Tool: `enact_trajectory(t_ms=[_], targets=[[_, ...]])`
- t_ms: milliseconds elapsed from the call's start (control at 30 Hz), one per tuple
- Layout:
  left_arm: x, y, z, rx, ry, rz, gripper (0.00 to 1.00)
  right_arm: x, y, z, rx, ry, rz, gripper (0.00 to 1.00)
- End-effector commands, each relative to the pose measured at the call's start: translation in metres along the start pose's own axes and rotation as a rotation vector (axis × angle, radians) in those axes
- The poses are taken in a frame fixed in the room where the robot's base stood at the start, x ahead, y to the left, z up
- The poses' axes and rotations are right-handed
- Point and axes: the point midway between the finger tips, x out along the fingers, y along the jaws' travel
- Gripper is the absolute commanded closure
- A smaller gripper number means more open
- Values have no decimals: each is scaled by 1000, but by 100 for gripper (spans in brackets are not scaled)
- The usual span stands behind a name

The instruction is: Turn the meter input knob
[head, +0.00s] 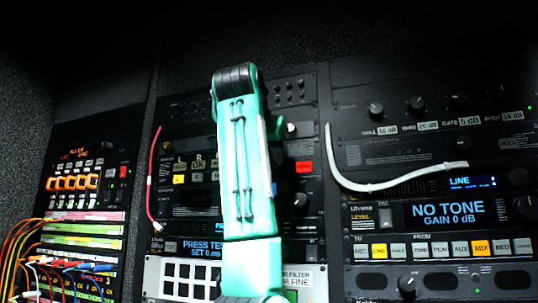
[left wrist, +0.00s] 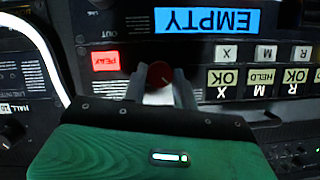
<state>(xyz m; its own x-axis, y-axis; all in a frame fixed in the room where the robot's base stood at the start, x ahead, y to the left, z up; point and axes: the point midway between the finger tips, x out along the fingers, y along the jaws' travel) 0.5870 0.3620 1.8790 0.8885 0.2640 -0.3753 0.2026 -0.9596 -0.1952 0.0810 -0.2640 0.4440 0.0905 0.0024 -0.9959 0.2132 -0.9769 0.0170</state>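In the left wrist view, which shows the panel upside down, a round red-capped knob (left wrist: 160,74) lies between the tips of my left gripper (left wrist: 160,83). Its two grey fingers stand apart, one on each side of the knob; I cannot tell whether they touch it. No label readable here names it as the meter input knob. A lit red PEAK button (left wrist: 105,61) is beside it. In the head view my teal left arm covers the middle of the rack, and the gripper tips are hidden. My right gripper is not in view.
In the head view a white cable (head: 390,184) hangs across the right rack unit, and a pink cable (head: 152,180) hangs left of my arm. A NO TONE display (head: 448,213) is at right. Patch cables (head: 68,268) crowd the lower left.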

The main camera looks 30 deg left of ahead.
Motion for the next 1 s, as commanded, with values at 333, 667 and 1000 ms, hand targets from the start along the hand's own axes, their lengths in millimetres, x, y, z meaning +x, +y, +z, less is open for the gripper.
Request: enact_trajectory(t_ms=[333, 667, 1000], targets=[[1, 0, 1, 54, -3, -24, 95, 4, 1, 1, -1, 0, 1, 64], [1, 2, 2, 272, -9, -114, 95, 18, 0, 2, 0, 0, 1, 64], [1, 4, 3, 528, -16, -217, 95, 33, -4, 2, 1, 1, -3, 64]])
